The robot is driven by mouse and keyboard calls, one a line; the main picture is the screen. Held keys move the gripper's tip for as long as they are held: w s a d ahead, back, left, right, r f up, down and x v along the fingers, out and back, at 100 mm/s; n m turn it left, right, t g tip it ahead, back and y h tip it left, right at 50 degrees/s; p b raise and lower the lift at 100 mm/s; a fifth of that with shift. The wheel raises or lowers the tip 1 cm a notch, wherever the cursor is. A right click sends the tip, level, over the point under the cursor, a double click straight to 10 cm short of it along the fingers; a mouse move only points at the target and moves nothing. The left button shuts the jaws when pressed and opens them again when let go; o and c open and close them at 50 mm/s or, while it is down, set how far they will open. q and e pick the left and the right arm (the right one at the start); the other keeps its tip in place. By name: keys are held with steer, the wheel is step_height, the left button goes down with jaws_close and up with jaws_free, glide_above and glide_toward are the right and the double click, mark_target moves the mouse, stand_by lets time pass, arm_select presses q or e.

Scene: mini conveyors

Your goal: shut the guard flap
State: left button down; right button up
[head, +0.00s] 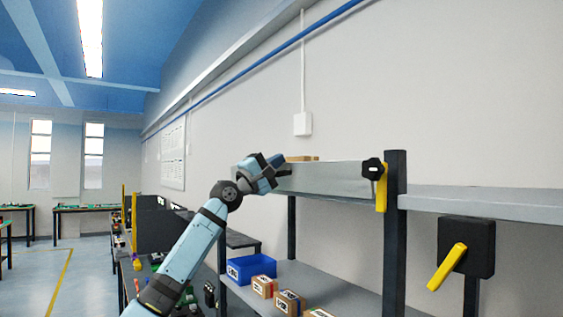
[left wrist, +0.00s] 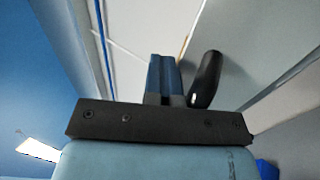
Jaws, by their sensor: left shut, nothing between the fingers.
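I cannot single out the guard flap for certain. A long grey panel (head: 335,182) runs along the front of the upper level of the rack, in line with my left gripper in the head view. A yellow lever (head: 381,190) with a black knob hangs at its right end, by a dark post. My left gripper (head: 284,168) is shut and empty at the panel's left end; whether it touches the panel I cannot tell. In the left wrist view the gripper (left wrist: 178,78) shows against the wall and a grey surface. My right gripper is out of view.
A blue bin (head: 250,268) and several small boxes (head: 290,301) stand on the lower shelf. A black box with a yellow handle (head: 447,267) is at the right. A dark panel with a yellow edge (head: 155,228) stands at the left. A grey shelf (head: 480,204) continues right.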

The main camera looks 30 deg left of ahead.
arm_select(q)
steer(key=shift+w+d+f+g, duration=0.2)
steer(key=shift+w+g, duration=0.1)
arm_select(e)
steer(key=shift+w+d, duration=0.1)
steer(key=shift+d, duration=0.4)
arm_select(q)
steer(key=shift+f, duration=0.1)
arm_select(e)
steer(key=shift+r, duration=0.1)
